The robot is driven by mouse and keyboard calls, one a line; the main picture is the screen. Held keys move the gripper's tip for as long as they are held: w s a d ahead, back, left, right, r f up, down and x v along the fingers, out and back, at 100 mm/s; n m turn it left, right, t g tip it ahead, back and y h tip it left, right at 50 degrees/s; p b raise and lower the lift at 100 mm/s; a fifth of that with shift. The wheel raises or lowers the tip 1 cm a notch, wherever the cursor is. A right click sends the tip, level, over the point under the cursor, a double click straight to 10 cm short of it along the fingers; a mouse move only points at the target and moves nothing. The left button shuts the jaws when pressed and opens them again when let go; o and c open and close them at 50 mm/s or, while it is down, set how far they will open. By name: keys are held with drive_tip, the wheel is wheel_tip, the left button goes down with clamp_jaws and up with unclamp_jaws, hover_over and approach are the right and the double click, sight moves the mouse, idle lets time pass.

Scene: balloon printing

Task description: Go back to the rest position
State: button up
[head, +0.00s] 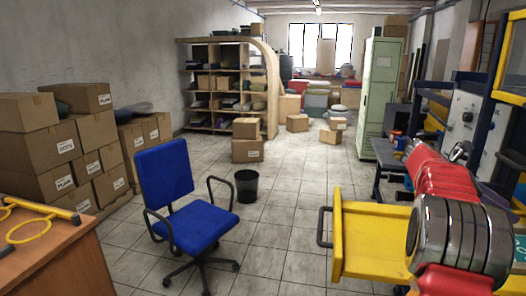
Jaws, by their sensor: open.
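A blue office chair (190,215) and a black bin (246,186) stand on the tiled floor. Stacked cardboard boxes (40,128) and a wooden desk (45,255) are left. Shelves (229,85) and a green cabinet (381,95) stand farther back.

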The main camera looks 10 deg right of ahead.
drive_tip(key=w+a+m+t+y, duration=0.15)
drive_tip(key=a+t, duration=0.25)
drive_tip(key=a, duration=1)
drive_tip(key=w+a+m+t+y, duration=0.15)
drive_tip(key=a+t, duration=0.25)
drive_tip(key=a, duration=1.1)
drive_tip(key=s+a+f+m+t+y, duration=0.1)
drive_tip(key=s+a+f+m+y, duration=0.1)
drive_tip(key=a, duration=0.8)
drive_tip(key=s+a+f+m+t+y, duration=0.2)
drive_tip(key=s+a+f, duration=0.3)
drive_tip(key=a, duration=0.4)
drive_tip(key=s+a+f+m+t+y, duration=0.2)
drive_tip(key=s+a, duration=0.4)
drive_tip(key=a, duration=0.4)
wheel_tip(320, 180, down, 2)
drive_tip(key=shift+a+m+y, duration=0.3)
drive_tip(key=shift+m+y, duration=0.2)
drive_tip(key=shift+y, duration=0.2)
drive_tip(key=shift+c, duration=0.2)
drive_tip(key=c, duration=0.3)
drive_tip(key=shift+d, duration=0.15)
